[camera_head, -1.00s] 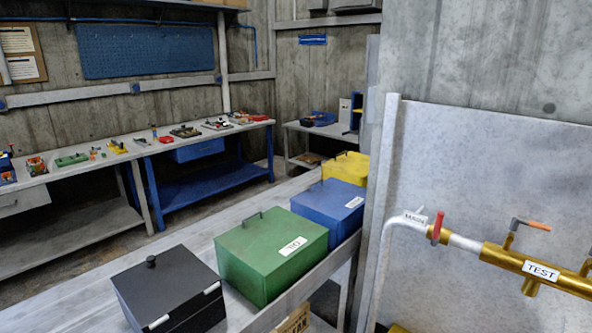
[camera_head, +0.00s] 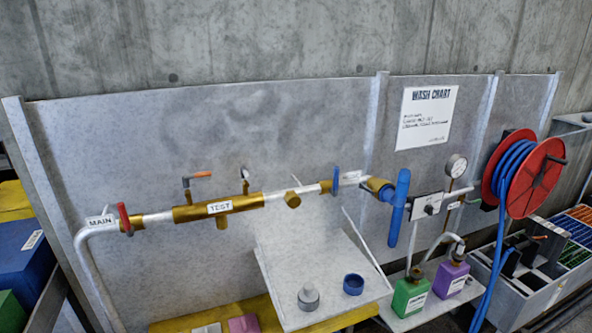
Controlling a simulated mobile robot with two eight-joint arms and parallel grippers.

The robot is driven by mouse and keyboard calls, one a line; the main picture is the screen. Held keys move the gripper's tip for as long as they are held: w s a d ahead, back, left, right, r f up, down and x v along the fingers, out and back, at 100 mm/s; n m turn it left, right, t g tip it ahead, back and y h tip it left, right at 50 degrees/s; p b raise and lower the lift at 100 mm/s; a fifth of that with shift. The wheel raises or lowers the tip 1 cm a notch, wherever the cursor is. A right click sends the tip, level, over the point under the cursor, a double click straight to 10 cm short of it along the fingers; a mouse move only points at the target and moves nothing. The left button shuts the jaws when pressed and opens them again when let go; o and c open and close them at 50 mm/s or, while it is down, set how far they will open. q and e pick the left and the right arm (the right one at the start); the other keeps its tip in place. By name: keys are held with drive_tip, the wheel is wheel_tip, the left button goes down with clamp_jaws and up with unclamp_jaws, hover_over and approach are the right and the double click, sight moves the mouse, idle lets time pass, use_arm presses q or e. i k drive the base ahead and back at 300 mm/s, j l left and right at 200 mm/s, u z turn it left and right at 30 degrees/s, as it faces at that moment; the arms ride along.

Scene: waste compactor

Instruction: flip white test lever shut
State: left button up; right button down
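A brass pipe section labelled TEST (camera_head: 180,214) sits on the white pipe along the grey panel. A small pale-tipped lever (camera_head: 244,173) stands roughly upright at its right end; it looks like the white test lever, but its exact angle is hard to tell. An orange-tipped lever (camera_head: 200,174) at the left end of the brass section lies roughly level, pointing right. Neither of my grippers is in view.
A red handle (camera_head: 124,218) beside the MAIN label and a blue handle (camera_head: 336,180) are on the same pipe. A tilted grey tray (camera_head: 290,262) with two caps juts out below. Green (camera_head: 411,296) and purple (camera_head: 450,279) bottles and a red hose reel (camera_head: 536,176) are at right.

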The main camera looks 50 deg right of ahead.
sight(244, 173)
drive_tip(key=z, duration=1.5)
